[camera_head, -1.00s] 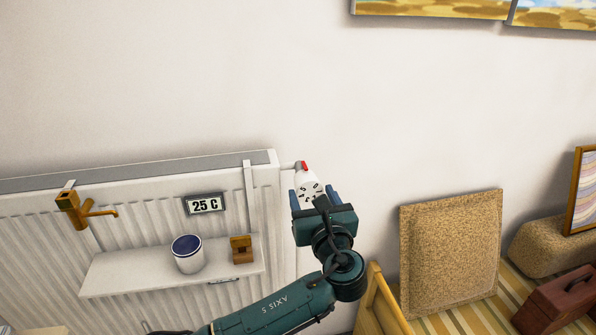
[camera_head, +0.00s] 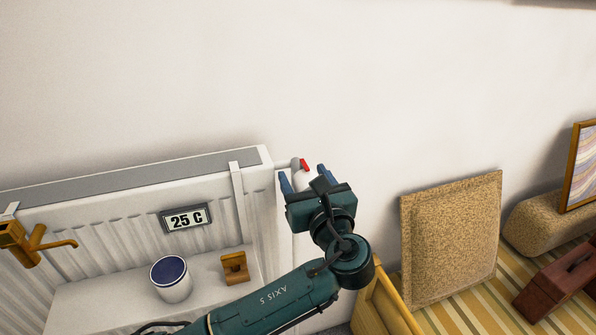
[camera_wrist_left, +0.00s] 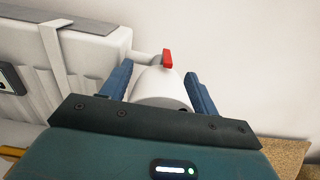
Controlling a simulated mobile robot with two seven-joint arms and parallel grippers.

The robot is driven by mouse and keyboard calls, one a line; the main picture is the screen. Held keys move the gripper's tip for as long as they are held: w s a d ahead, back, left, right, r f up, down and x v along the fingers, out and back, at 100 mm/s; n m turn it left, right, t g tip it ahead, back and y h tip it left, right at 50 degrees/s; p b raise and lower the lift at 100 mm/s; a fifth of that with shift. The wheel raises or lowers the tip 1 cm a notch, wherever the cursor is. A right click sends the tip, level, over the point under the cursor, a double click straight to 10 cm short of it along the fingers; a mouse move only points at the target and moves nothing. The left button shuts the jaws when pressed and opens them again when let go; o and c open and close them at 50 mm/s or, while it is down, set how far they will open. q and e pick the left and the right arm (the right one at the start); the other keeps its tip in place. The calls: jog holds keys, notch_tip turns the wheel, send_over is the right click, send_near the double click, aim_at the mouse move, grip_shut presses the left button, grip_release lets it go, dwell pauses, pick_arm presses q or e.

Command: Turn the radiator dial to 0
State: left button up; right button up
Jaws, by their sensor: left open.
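The white radiator (camera_head: 256,212) is on the wall at the left, and its white dial (camera_head: 300,178) with a red marker (camera_head: 304,164) is at its upper right corner. My left gripper (camera_head: 302,176) is open, with its blue fingers on either side of the dial. In the left wrist view the dial (camera_wrist_left: 160,88) sits between the two spread fingers (camera_wrist_left: 158,90), and the red marker (camera_wrist_left: 168,58) is above it. I cannot tell whether the fingers touch it. The dial's numbered face is hidden by the gripper. My right gripper is not in view.
A display reading 25 C (camera_head: 186,219) is on the radiator. A brass tap-like fitting (camera_head: 28,243) is at the left. A cork-like panel (camera_head: 450,240) leans at the right.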

pick_arm(q)
jog(key=shift+w, duration=0.1)
dwell(0.3)
jog(key=c, duration=0.7)
jog(key=shift+o, duration=0.2)
jog(key=shift+n, duration=0.3)
jog(key=n, duration=0.3)
jog(key=shift+a, duration=0.1)
jog(key=shift+a+n, duration=0.1)
jog(key=shift+n, duration=1.7)
jog(key=shift+r, duration=0.1)
